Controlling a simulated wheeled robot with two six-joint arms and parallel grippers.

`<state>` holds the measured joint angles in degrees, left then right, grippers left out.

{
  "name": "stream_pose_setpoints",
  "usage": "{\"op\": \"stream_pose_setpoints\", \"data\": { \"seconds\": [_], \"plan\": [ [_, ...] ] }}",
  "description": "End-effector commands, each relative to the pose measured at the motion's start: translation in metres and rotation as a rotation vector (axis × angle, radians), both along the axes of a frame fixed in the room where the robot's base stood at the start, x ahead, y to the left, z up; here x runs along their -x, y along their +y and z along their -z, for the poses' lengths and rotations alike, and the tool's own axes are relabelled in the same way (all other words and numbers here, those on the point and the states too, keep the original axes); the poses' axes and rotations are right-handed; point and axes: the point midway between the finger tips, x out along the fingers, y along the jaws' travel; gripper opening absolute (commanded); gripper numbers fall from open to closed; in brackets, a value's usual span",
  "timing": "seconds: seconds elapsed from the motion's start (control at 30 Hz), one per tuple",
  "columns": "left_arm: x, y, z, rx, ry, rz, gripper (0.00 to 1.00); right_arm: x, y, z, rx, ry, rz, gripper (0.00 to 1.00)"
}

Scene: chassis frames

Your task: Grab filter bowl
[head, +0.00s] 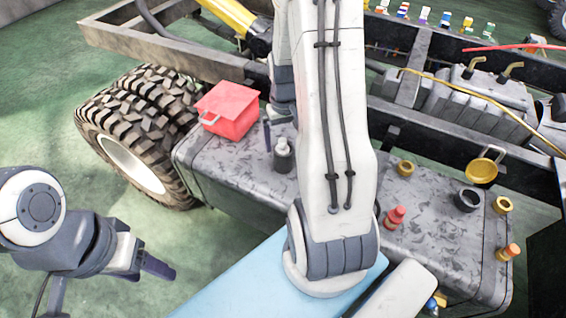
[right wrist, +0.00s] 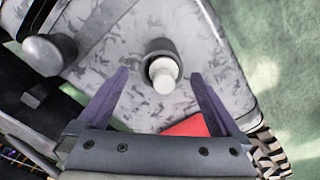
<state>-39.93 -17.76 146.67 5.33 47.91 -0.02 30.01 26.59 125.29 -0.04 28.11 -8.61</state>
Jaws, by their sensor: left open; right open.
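A small dark cylinder with a pale top (head: 283,157), which looks like the filter bowl, stands upright on the grey tank (head: 330,172). In the right wrist view the bowl (right wrist: 163,72) shows from above, ahead of and between the purple fingers. My right gripper (right wrist: 160,75) is open and empty, with a finger on each side of the bowl in that picture; whether they are level with it I cannot tell. In the head view my right arm hides part of this gripper. My left gripper (head: 157,266) hangs at the lower left, away from the tank.
A red box (head: 227,108) with a handle sits behind and left of the bowl. A large tyre (head: 145,135) stands left of the tank. A red fitting (head: 394,217), a black ring (head: 467,199) and several brass-coloured fittings are on the tank's right part. Green floor lies open at left.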

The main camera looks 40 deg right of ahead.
Motion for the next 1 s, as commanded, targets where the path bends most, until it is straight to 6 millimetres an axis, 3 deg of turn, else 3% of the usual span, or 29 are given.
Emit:
{"op": "stream_pose_setpoints", "data": {
  "seconds": [0.1,0.27,0.6,0.9,1.0],
  "plan": [
    [0.000,0.000,0.005,0.000,0.000,0.000,0.60,0.001,0.001,0.019,-0.002,0.003,-0.001,1.00],
    [0.000,0.000,0.006,0.000,0.000,0.000,0.60,0.000,0.001,0.030,-0.001,0.002,-0.001,1.00],
    [0.000,0.000,0.016,0.000,0.000,0.000,0.60,-0.001,0.003,0.075,-0.002,0.002,-0.001,1.00],
    [0.000,0.000,0.016,0.000,0.000,0.000,0.60,-0.001,0.002,0.079,0.000,-0.001,-0.001,1.00],
    [0.000,0.000,0.016,0.000,0.000,0.000,0.60,-0.001,0.002,0.079,0.000,0.000,-0.001,0.62]
  ]
}}
